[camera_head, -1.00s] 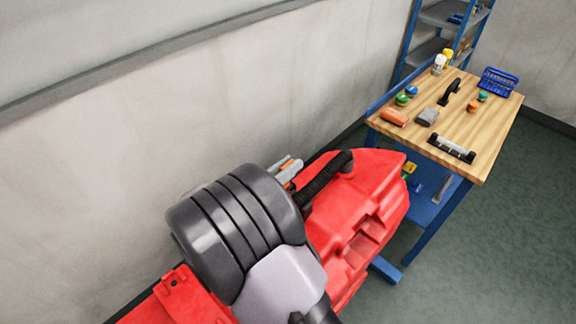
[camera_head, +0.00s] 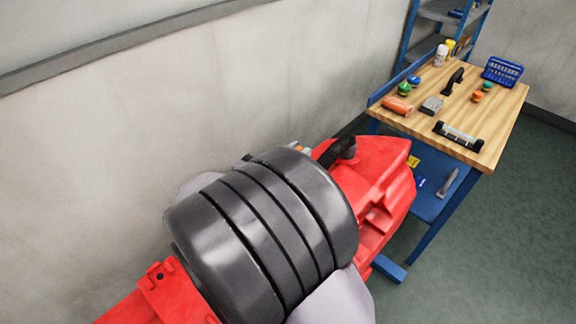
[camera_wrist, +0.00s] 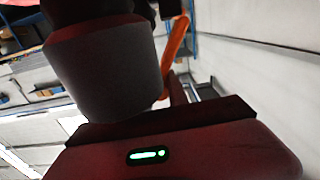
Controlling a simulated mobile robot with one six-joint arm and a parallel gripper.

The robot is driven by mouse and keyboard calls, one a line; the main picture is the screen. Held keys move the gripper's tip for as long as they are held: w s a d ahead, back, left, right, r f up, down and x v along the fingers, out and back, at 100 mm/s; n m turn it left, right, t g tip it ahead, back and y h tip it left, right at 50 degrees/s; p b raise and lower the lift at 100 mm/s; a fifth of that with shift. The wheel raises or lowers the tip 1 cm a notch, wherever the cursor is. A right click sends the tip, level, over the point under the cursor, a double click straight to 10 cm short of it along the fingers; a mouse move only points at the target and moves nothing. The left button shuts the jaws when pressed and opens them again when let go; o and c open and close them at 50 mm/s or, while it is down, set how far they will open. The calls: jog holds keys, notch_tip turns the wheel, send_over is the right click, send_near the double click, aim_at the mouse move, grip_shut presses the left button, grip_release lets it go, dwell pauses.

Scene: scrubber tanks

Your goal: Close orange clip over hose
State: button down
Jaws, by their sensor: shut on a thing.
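The black hose (camera_head: 341,149) shows as a short ribbed bend on the red scrubber tank (camera_head: 378,165) in the head view; my arm covers the rest. The orange clip (camera_wrist: 176,42) is a tilted orange strip at the top centre of the wrist view. My gripper (camera_wrist: 174,90) shows only in part there, at the clip's lower end, and is shut on it. The contact is partly hidden behind a grey cylinder. In the head view my arm hides nearly all of the gripper. Whether the clip touches the hose cannot be told.
A wooden-topped workbench (camera_head: 480,134) with several small tools and parts stands at the right. A blue shelf rack (camera_head: 437,12) stands behind it. The grey wall (camera_head: 130,130) runs close along the tank's left side. Open green floor (camera_head: 510,240) lies at the right.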

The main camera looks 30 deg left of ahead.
jog(key=shift+s+d+f+m+b, duration=0.1)
jog(key=shift+d+f+m+b, duration=0.35)
jog(key=shift+b, duration=0.4)
jog(key=shift+r, duration=0.2)
jog(key=c, duration=1.3)
grip_release()
